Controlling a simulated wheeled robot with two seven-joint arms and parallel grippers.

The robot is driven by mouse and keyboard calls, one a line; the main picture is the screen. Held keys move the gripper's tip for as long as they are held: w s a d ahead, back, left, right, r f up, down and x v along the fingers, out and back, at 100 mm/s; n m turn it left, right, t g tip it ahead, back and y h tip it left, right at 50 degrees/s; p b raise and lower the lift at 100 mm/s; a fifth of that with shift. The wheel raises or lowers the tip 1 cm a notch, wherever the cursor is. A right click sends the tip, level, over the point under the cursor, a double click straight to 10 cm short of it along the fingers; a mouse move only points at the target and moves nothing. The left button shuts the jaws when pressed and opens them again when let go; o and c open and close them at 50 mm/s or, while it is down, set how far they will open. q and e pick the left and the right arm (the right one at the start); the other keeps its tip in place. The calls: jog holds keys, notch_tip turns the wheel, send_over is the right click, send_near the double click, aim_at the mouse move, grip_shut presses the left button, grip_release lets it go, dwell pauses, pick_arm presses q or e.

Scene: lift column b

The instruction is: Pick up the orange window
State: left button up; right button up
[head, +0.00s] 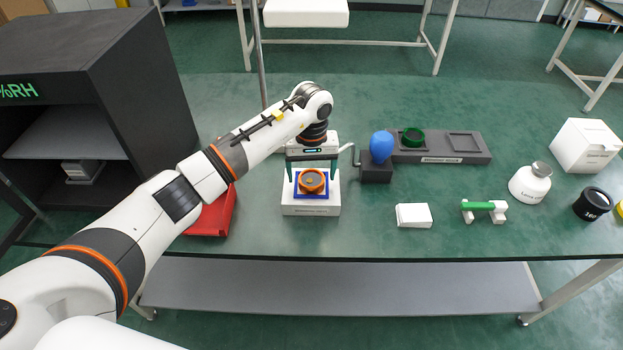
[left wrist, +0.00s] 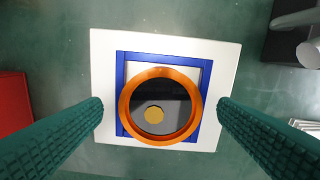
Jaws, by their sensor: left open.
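The orange window (head: 313,172) is a round orange ring with a dark, see-through centre. It lies in a blue square frame (head: 299,191) on a white block (head: 311,209) on the green table. In the left wrist view the orange window (left wrist: 124,103) sits centred between my fingers, with the blue frame (left wrist: 207,133) around it and a yellow disc (left wrist: 154,114) showing through it. My left gripper (head: 312,176) is open and points down over the block, one green finger on each side of the ring, apart from it. My right gripper is not in view.
A red tray (head: 213,216) lies left of the block, partly behind my left arm. A dark crank box (head: 377,170) with a blue knob (head: 381,146) stands close on the right. A grey tray (head: 470,155) holds a green ring (head: 413,138).

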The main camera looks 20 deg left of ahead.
pick_arm(q)
jog(key=shift+f, duration=0.65)
jog(key=c, duration=1.1)
